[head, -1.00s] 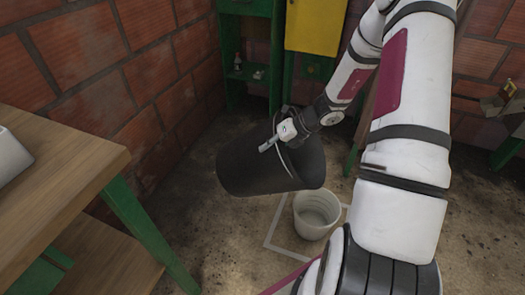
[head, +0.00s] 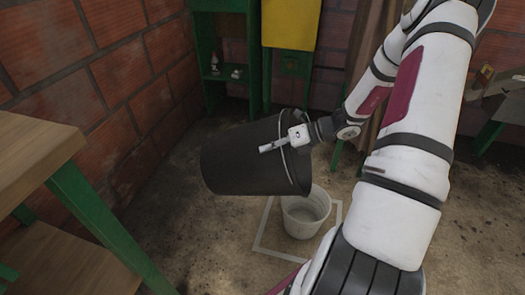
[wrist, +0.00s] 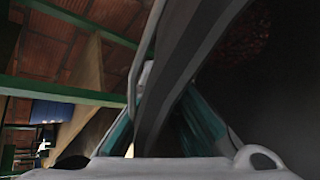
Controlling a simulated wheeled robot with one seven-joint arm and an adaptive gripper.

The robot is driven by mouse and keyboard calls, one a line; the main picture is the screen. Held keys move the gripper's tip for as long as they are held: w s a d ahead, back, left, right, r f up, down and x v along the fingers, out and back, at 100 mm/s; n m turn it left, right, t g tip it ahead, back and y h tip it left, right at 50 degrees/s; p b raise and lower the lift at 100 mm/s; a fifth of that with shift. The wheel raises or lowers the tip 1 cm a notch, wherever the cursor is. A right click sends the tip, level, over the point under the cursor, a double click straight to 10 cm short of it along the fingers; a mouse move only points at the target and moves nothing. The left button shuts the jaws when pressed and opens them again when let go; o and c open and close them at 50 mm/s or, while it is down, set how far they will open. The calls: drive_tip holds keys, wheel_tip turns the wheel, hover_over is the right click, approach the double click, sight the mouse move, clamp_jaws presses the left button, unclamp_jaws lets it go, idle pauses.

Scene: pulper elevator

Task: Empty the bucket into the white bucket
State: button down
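The black bucket (head: 238,160) hangs in the air in the head view, tipped nearly onto its side. Its base is at the left and its rim at the right; its mouth is turned away, so the inside is hidden there. My gripper (head: 273,147) is shut on its rim, one finger showing on the outer wall. The wrist view shows the rim (wrist: 180,75) between the fingers and something reddish in the dark at upper right. The white bucket (head: 303,230) stands upright on the floor, below and just right of the black bucket's rim, apart from it. Its visible inside looks empty.
A white square outline (head: 262,222) surrounds the white bucket on the dirty floor. A wooden table (head: 40,150) with green legs stands at the left. A green frame with a yellow panel (head: 290,25) stands against the brick wall behind. Floor between is clear.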

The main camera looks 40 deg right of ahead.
drive_tip(key=shift+s+d+f+t+y+b, duration=0.4)
drive_tip(key=shift+s+d+f+y+b, duration=0.1)
drive_tip(key=shift+s+d+f+b, duration=0.25)
drive_tip(key=s+d+f+t+y+b, duration=0.1)
drive_tip(key=s+d+f+t+y, duration=0.1)
drive_tip(key=s+d, duration=0.5)
drive_tip(key=s+d+f+t+y+b, duration=0.2)
drive_tip(key=s+d+f+t+y, duration=0.1)
drive_tip(key=s+d, duration=0.3)
drive_tip(key=shift+s+d+f+t+y, duration=0.25)
drive_tip(key=shift+s+d+t+y, duration=0.15)
drive_tip(key=shift+d+t+y, duration=0.15)
idle(0.6)
idle(1.6)
wheel_tip(320, 180, up, 22)
drive_tip(key=p, duration=1.6)
